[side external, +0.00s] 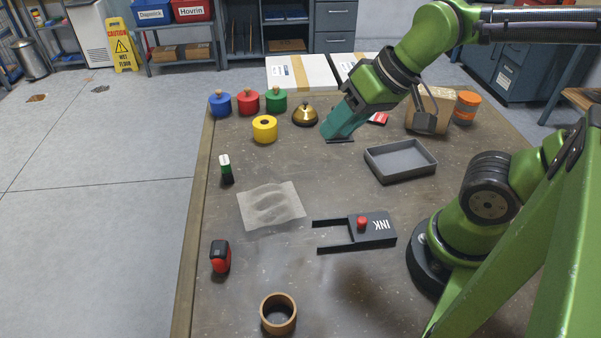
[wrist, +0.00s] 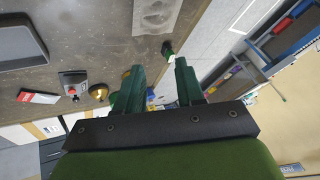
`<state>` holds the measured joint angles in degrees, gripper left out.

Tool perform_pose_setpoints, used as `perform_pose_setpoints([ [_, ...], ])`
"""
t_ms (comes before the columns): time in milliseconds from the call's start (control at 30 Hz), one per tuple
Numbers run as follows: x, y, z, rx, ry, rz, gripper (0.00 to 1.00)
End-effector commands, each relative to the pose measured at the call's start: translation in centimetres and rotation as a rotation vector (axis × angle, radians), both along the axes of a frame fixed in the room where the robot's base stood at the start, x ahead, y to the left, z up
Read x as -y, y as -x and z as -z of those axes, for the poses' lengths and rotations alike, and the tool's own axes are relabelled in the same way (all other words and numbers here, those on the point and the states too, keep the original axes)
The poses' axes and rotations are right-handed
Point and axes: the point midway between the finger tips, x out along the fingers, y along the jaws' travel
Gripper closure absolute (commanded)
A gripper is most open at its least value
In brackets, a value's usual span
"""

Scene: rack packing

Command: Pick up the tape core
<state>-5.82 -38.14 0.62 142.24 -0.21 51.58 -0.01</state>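The tape core (side external: 291,316) is a short brown cardboard-like ring, standing with its hole up near the front edge of the table in the side view. It is not in the wrist view. My gripper (side external: 330,130) is far from it, at the back of the table beside the brass bell, with teal fingers angled downward. In the wrist view my gripper (wrist: 160,65) has its two fingers apart, with nothing between them.
A red-and-black object (side external: 221,257) stands left of the tape core. A black forked INK holder (side external: 376,232) lies behind it to the right. A grey tray (side external: 400,172), a brass bell (side external: 305,116) and a yellow ring (side external: 265,132) stand farther back. Table around the core is clear.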

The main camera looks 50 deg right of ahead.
Motion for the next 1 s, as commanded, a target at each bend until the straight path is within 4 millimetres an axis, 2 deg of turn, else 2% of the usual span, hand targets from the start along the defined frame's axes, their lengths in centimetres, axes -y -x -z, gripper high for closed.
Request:
perform_pose_setpoints([
  [100, -4.9, -0.9, 1.3, -0.118, 0.039, -0.15, 0.62],
  [233, -11.3, -0.9, 2.9, -0.28, 0.069, -0.198, 0.62],
  [400, -19.8, 1.1, 5.5, -0.474, 0.133, -0.101, 0.62],
  [500, -23.5, 2.4, 6.6, -0.544, 0.16, 0.047, 0.62],
  [600, -25.0, 2.5, 6.7, -0.568, 0.148, 0.22, 0.62],
  [700, -25.0, 2.2, 5.9, -0.57, 0.114, 0.359, 0.62],
  [800, -24.7, 2.2, 6.1, -0.58, 0.104, 0.432, 0.62],
  [867, -24.7, 2.3, 6.5, -0.582, 0.102, 0.448, 0.62],
  [1000, -24.6, 2.3, 8.9, -0.584, 0.103, 0.452, 0.62],
])
